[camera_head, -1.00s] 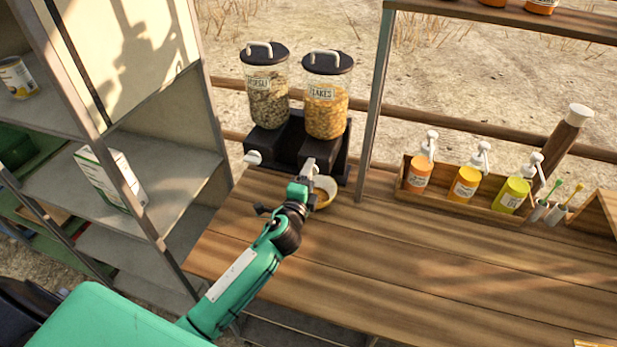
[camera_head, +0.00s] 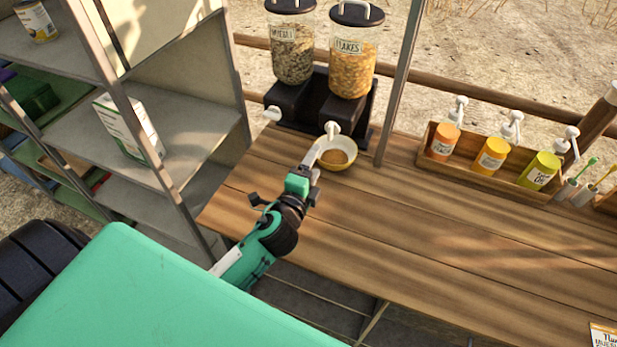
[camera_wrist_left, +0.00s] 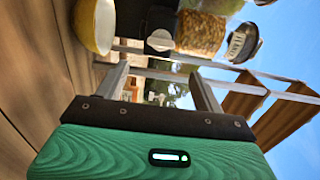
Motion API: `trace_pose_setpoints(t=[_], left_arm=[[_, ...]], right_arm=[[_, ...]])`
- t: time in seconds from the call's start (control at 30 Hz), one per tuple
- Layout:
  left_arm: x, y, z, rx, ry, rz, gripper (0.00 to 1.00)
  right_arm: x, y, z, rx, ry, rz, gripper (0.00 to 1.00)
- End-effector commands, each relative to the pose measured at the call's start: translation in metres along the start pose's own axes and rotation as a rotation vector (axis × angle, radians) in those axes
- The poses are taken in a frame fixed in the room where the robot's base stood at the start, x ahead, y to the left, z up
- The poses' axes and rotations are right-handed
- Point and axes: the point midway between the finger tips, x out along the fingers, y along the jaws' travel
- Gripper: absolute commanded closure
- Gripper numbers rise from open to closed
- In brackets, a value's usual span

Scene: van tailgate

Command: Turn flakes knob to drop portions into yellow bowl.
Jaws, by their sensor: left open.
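The flakes dispenser (camera_head: 350,68) is a clear jar with a dark lid, standing on a black base at the back of the counter. Its white knob (camera_head: 332,129) sits on the front of the base; it also shows in the left wrist view (camera_wrist_left: 159,40). The yellow bowl (camera_head: 338,154), white inside with brown contents, stands below the knob; it also shows in the left wrist view (camera_wrist_left: 93,24). My left gripper (camera_head: 316,152) is open and empty, just in front of the knob and beside the bowl, apart from the knob. My right gripper is out of view.
A muesli dispenser (camera_head: 292,50) with its own knob (camera_head: 272,113) stands left of the flakes one. A wooden box (camera_head: 478,170) with several pump bottles is on the right. A grey shelf (camera_head: 170,110) stands at the left.

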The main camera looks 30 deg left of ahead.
Motion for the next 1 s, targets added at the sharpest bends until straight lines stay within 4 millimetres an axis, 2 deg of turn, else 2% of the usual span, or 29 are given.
trace_pose_setpoints(t=[0.1, 0.23, 0.87, 1.0], left_arm=[[-0.015, 0.002, 0.000, 0.000, 0.000, 0.001, 0.31], [-0.024, 0.001, 0.000, 0.001, -0.001, 0.001, 0.31], [-0.027, 0.000, 0.000, 0.000, 0.000, 0.000, 0.31], [-0.025, 0.002, 0.004, -0.028, -0.006, 0.000, 0.56]], right_arm=[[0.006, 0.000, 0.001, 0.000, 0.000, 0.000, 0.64], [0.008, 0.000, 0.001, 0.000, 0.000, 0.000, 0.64], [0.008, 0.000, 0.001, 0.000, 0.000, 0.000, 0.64], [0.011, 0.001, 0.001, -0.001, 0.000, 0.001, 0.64]])
